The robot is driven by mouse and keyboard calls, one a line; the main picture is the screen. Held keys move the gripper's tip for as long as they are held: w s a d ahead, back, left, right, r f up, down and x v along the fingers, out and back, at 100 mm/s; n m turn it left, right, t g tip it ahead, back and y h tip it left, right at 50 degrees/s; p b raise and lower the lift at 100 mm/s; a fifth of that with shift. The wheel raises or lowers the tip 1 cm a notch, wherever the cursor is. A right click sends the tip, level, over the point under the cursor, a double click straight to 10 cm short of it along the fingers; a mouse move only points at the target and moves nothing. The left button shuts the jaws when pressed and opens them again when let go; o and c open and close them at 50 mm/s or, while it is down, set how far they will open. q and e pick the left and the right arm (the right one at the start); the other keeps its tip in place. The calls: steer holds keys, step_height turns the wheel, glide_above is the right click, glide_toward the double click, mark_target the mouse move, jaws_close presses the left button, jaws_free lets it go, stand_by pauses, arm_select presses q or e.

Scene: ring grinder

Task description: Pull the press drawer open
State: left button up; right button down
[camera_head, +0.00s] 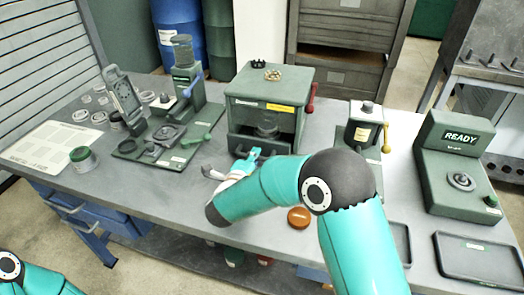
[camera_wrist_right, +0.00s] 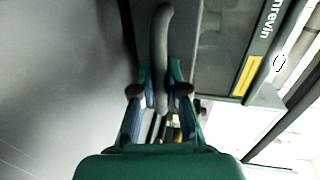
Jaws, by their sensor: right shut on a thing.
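The press (camera_head: 262,85) is a dark green box with an open front and a red-knobbed lever on its right side. Its drawer (camera_head: 275,146) is low on the front; how far out it sits is hard to tell. My right gripper (camera_head: 246,158) is at the drawer front, partly hidden behind my own arm. In the right wrist view my right gripper (camera_wrist_right: 160,92) is shut on the grey curved drawer handle (camera_wrist_right: 162,40), with a finger on each side. My left arm shows only at the bottom left corner; its gripper is out of view.
A green fixture board (camera_head: 135,152) with tools lies left of the press. A yellow-handled device (camera_head: 365,125) and the READY unit (camera_head: 455,150) stand to the right. An orange-brown disc (camera_head: 299,217) lies in front.

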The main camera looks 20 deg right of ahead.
steer(key=f+v, duration=0.1)
steer(key=v, duration=0.6)
steer(key=f+p+v, duration=0.1)
steer(key=v, duration=0.3)
steer(key=shift+s+a+f, duration=0.2)
steer(key=shift+s+f, duration=0.15)
steer(key=shift+s, duration=0.05)
steer(key=c, duration=1.2)
jaws_free()
steer(key=shift+w, duration=0.1)
steer(key=shift+r, duration=0.1)
